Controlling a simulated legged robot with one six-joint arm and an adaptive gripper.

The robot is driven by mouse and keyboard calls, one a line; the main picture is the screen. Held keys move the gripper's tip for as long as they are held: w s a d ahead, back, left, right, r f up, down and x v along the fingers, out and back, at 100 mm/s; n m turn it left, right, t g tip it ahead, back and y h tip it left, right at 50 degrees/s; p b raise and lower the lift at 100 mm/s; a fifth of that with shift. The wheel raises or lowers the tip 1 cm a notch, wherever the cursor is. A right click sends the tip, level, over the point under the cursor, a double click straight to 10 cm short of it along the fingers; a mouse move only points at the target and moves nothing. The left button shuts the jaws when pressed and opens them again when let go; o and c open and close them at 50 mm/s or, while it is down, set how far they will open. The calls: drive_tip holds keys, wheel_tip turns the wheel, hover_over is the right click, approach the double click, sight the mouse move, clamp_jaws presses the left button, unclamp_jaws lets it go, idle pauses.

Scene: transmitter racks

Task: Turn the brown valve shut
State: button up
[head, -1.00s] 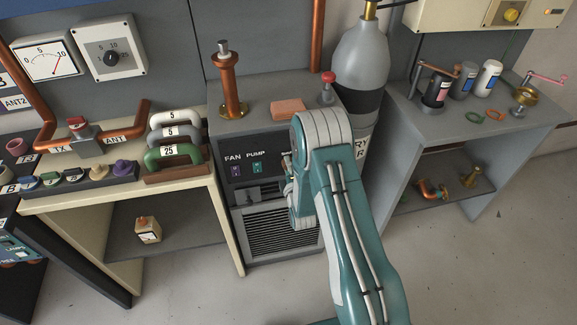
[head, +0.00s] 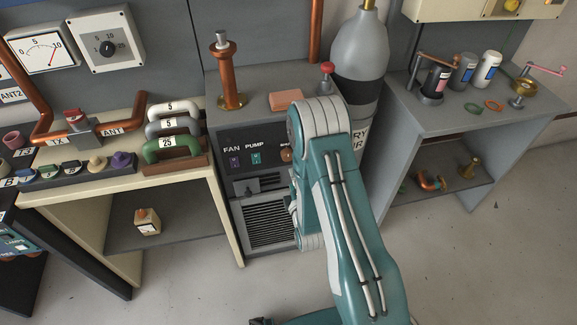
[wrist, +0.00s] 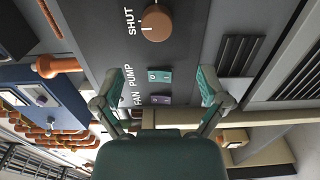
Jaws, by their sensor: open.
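The brown valve is a round knob (wrist: 156,24) on a dark panel, at the top of the wrist view, with the word SHUT beside it. In the head view the knob (head: 286,154) shows just left of my arm, partly covered by it. Its white mark is seen in the wrist view. My gripper (wrist: 158,80) is open and empty, its two fingers spread wide on either side of the FAN and PUMP switches. The knob lies beyond the fingertips, apart from them. In the head view my arm mostly hides the gripper.
The green switch (wrist: 159,76) and purple switch (wrist: 161,100) sit between the fingers in view. A vent grille (head: 268,222) is below the panel. On the cabinet top stand a copper post (head: 229,80), a pink block (head: 285,101) and a red-knobbed lever (head: 327,70). A grey cylinder (head: 361,55) stands behind.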

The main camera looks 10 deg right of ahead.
drive_tip(key=shift+s, duration=1.55)
drive_tip(key=w+r+m+g, duration=0.3)
drive_tip(key=w+r+m, duration=0.2)
drive_tip(key=r, duration=0.5)
drive_tip(key=s+r+m+g, duration=0.3)
drive_tip(key=s+r+m, duration=0.2)
drive_tip(key=r, duration=0.5)
drive_tip(key=s+r+m+g, duration=0.3)
drive_tip(key=s+r+m, duration=0.1)
drive_tip(key=s, duration=0.8)
drive_tip(key=s+r+m+g, duration=0.3)
drive_tip(key=s+r, duration=0.3)
drive_tip(key=s, duration=0.6)
drive_tip(key=shift+s+d+r+m, duration=0.2)
drive_tip(key=shift+d+r+m, duration=0.15)
drive_tip(key=shift+m, duration=0.25)
drive_tip(key=shift+c, duration=0.2)
